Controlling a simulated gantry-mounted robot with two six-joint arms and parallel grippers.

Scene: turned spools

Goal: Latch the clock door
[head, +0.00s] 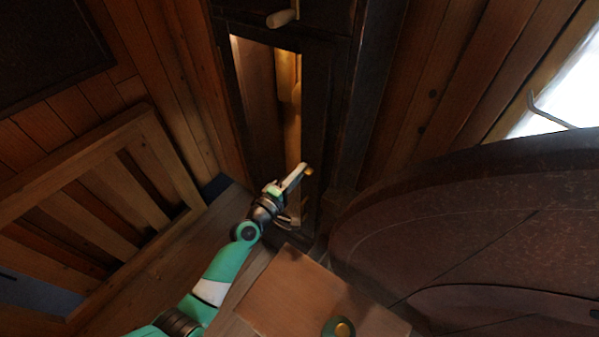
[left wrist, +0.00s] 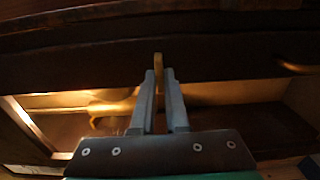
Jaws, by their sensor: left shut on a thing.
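The tall dark clock case (head: 340,110) stands at the back centre. Its narrow clock door (head: 316,105) has a dark frame around a lit opening, with a brass pendulum (head: 288,75) behind it. My left gripper (head: 303,168) reaches to the right side of the door frame. It is shut on a small brass latch (head: 309,172), which also shows as a thin yellow piece at the fingertips in the left wrist view (left wrist: 158,61). I cannot tell how far the latch is turned, or whether the door sits flush. My right gripper is out of view.
A pale wooden handle (head: 282,18) sticks out above the door. A slatted wooden bench (head: 140,180) stands at left. A wooden box top (head: 300,295) with a green, brass-topped thing (head: 339,328) is in front. A large dark rounded surface (head: 480,220) fills the right.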

